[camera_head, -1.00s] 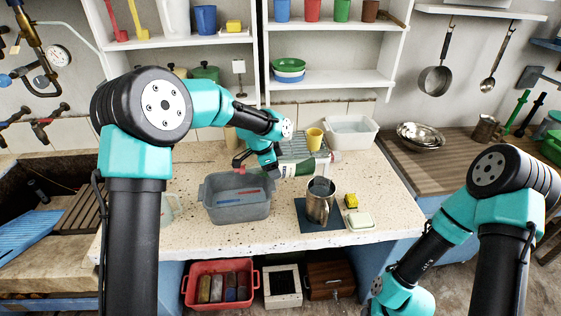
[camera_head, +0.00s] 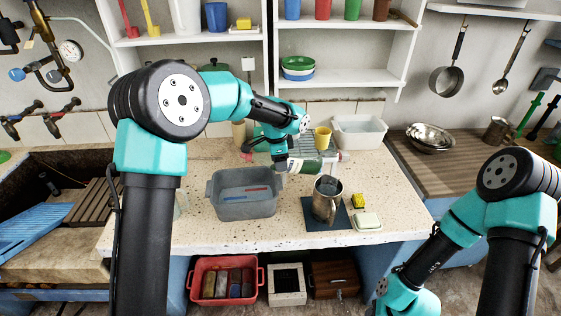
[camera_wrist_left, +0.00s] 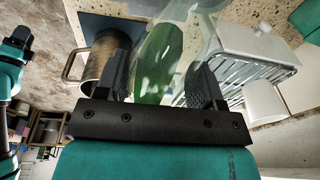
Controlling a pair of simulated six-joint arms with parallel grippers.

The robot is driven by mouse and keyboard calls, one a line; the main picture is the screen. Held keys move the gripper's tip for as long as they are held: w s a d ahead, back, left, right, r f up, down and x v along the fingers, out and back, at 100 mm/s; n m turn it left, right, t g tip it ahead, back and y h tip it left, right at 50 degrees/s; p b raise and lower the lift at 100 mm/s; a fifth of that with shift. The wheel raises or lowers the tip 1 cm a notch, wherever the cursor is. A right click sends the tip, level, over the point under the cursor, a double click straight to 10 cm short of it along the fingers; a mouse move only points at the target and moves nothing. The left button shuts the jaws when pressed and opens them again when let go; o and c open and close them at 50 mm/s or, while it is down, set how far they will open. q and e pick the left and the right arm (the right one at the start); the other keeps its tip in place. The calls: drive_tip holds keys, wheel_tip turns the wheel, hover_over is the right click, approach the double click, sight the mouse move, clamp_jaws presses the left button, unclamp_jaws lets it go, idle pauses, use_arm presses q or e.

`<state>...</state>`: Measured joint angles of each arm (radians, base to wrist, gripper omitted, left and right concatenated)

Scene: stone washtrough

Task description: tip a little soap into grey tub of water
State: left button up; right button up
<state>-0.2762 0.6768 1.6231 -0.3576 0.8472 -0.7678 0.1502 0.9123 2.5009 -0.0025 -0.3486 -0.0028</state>
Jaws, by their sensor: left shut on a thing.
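The grey tub (camera_head: 245,208) stands on the speckled counter left of centre, with water and a red and a blue strip showing inside. My left gripper (camera_head: 284,164) is behind and right of the tub, shut on a clear soap bottle with green on it (camera_head: 304,166). The bottle looks tilted well over in the head view, and its mouth is hard to make out. In the left wrist view the bottle (camera_wrist_left: 160,50) sits between the two fingers of the gripper (camera_wrist_left: 160,80). My right gripper is out of view; only its arm shows at lower right.
A metal mug (camera_head: 325,207) stands on a dark blue mat (camera_head: 341,223) right of the tub. A yellow sponge (camera_head: 358,201) and a white soap dish (camera_head: 367,221) lie beside it.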

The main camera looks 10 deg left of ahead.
use_arm(q)
drive_tip(key=shift+s+a+r+n+y, duration=0.8)
drive_tip(key=shift+s+a+r+n, duration=2.25)
drive_tip(key=shift+s+r+n, duration=2.2)
drive_tip(key=w+d+f+m, duration=0.2)
drive_tip(key=w+f+m, duration=0.1)
drive_tip(key=w+d+f+m+h, duration=0.1)
drive_tip(key=w+d+f+m, duration=0.1)
drive_tip(key=w+f+m, duration=0.2)
drive_tip(key=w+d+f+m, duration=0.2)
drive_tip(key=w+f+m, duration=0.1)
drive_tip(key=shift+w+f+m+h, duration=0.2)
drive_tip(key=shift+w+m+h, duration=0.05)
drive_tip(key=shift+h, duration=0.05)
drive_tip(key=shift+r, duration=0.1)
drive_tip(key=shift+r+y, duration=0.4)
drive_tip(key=shift+s+a+r+g+y, duration=0.15)
drive_tip(key=shift+a+r+g+y, duration=0.2)
drive_tip(key=shift+r+y, duration=0.35)
